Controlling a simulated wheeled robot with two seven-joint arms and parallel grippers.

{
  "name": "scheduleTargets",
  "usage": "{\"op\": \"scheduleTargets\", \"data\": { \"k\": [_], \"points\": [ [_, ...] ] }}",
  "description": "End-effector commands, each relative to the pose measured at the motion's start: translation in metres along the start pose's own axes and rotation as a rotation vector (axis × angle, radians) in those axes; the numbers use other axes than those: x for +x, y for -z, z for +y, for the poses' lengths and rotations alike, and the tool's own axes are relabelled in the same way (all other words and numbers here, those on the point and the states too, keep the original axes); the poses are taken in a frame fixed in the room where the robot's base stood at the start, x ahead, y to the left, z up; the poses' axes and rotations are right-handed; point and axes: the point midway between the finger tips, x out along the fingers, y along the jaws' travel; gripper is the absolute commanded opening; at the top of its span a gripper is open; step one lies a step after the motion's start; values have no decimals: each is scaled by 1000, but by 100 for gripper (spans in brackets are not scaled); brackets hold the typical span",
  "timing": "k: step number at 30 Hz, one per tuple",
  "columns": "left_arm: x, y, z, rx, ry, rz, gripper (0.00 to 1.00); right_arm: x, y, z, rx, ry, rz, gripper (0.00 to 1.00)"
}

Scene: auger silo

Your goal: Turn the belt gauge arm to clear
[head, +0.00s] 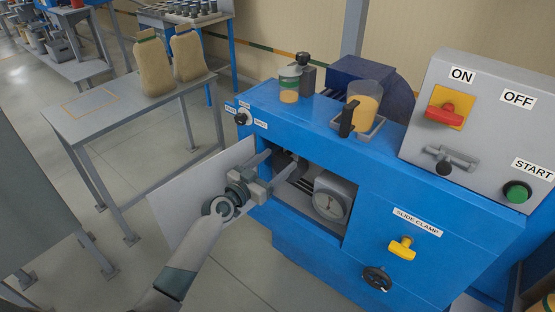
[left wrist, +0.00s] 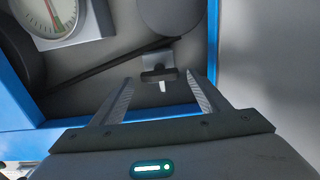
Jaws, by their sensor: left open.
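The white belt gauge (head: 329,203) with a round dial sits inside the open compartment of the blue machine. Its dial (left wrist: 55,14) shows at the top left in the left wrist view, with red and green bands. A small dark arm (left wrist: 157,76) with a white tip stands on a grey bracket in the left wrist view; I take it for the gauge arm. My left gripper (head: 282,164) reaches into the compartment opening. In the left wrist view its open fingers (left wrist: 161,90) stand either side of the dark arm, with gaps on both sides. Whether the arm touches anything is unclear.
A dark belt (left wrist: 105,67) and a round roller (left wrist: 171,14) lie behind the arm. The blue compartment rim (left wrist: 213,45) is close to the right finger. A pale open door (head: 195,205) hangs left. A yellow slide clamp knob (head: 402,247) and black handwheel (head: 377,279) project below right.

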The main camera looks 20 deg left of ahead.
Motion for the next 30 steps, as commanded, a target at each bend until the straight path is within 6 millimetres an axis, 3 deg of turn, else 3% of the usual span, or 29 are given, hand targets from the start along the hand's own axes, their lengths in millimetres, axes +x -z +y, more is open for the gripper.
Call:
{"op": "scheduleTargets", "data": {
  "k": [13,18,19,30],
  "points": [
    [9,0,0,0,0,0,69,-1,-2,0,-2,1,-3,31],
    [9,0,0,0,0,0,30,-1,-2,0,-2,1,-4,31],
    [9,0,0,0,0,0,27,-1,-2,0,-2,1,-4,31],
    [9,0,0,-31,0,0,28,0,-3,1,-2,0,-5,31]
  ]
}}
